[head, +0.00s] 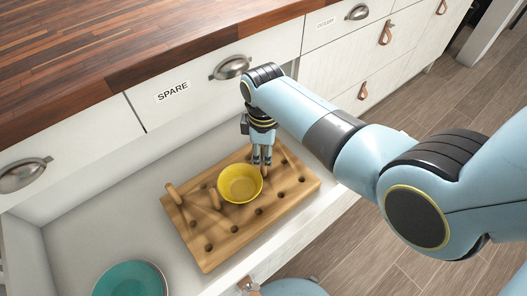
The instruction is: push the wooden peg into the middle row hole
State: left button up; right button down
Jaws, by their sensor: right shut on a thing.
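A wooden pegboard (208,262) with rows of dark holes lies in an open white drawer. My right gripper (262,161) points down over the board's back part, just behind a yellow bowl. It is shut on a wooden peg (264,171), which shows only as a small light piece below the fingertips. The bowl hides the area in front of it, so I cannot tell whether the peg's lower end is in a hole.
The yellow bowl (240,184) sits on the board and covers some holes. A teal plate (131,280) lies in the drawer at lower left. A wooden countertop (120,40) and a drawer front labelled SPARE (172,92) rise behind. The drawer floor left of the board is clear.

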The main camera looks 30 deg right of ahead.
jog(key=shift+f+b, duration=0.65)
jog(key=shift+f, duration=0.4)
jog(key=shift+f, duration=0.15)
jog(key=c, duration=1.2)
grip_release()
notch_tip(320, 180, up, 12)
